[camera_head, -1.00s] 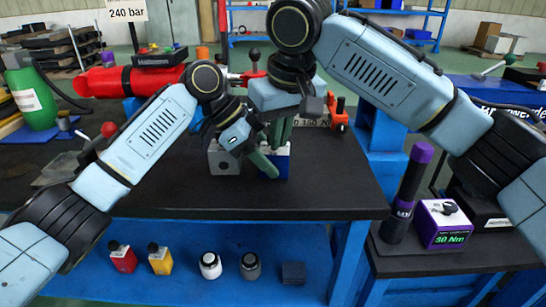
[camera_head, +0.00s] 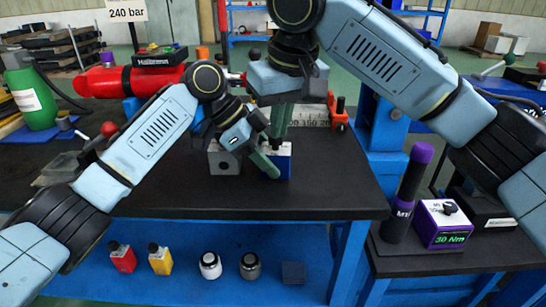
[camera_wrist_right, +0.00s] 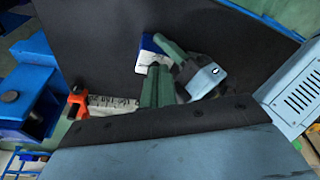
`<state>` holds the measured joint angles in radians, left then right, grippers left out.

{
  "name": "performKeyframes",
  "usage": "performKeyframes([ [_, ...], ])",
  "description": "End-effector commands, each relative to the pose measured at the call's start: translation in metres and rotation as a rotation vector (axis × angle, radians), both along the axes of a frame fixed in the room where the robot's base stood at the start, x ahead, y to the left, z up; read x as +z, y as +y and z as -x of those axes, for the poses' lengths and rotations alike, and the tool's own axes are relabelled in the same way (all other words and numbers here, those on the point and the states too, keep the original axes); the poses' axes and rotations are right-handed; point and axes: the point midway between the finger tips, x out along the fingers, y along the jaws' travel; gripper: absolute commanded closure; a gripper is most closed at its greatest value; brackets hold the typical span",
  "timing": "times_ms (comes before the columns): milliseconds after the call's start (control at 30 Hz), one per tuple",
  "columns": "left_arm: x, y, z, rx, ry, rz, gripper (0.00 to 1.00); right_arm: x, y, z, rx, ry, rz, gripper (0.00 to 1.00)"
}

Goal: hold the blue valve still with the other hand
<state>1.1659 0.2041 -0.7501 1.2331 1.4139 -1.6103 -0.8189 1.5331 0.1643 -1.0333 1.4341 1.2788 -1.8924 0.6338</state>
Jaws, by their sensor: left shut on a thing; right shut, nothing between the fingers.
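The blue valve (camera_head: 282,164), a small block with a white top part, stands on the black bench top. It also shows in the right wrist view (camera_wrist_right: 146,58), partly hidden by fingers. My left gripper (camera_head: 268,163) is shut on the blue valve, its green fingers slanting down across the valve's left side. It also shows in the right wrist view (camera_wrist_right: 182,67). My right gripper (camera_head: 277,130) is shut and empty, pointing down just above and behind the valve. Its green fingers show in the wrist view (camera_wrist_right: 157,85). The exact contact of the left fingertips is partly hidden.
A grey block (camera_head: 222,158) stands just left of the valve. An orange clamp (camera_head: 338,115) with a white scale (camera_head: 312,117) is behind on the right. A red cylinder (camera_head: 104,81) lies at the back left. The front of the bench is clear.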

Motion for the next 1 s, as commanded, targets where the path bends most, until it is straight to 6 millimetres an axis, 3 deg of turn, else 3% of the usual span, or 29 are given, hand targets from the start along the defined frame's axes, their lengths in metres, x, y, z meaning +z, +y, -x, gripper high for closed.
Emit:
performKeyframes([
  [233,0.001,0.001,-0.001,0.003,-0.002,0.001,0.86,0.029,0.000,0.000,0.000,0.000,0.001,1.00],
  [567,0.001,0.001,-0.001,0.004,-0.002,0.001,0.86,0.034,0.000,0.000,0.001,0.002,0.001,1.00],
  [600,0.001,0.001,-0.001,0.004,-0.002,0.001,0.51,0.034,0.000,0.000,0.001,0.002,0.001,1.00],
  [700,0.001,0.001,-0.001,0.004,-0.002,0.000,0.38,0.034,0.000,0.000,0.000,0.001,0.002,1.00],
  [767,0.001,0.001,-0.001,0.004,-0.002,0.000,0.30,0.034,0.000,0.000,0.000,0.001,0.002,1.00],
  [1000,0.000,0.001,-0.001,0.003,-0.001,-0.001,0.29,0.034,-0.001,0.000,0.000,0.001,0.002,1.00],
])
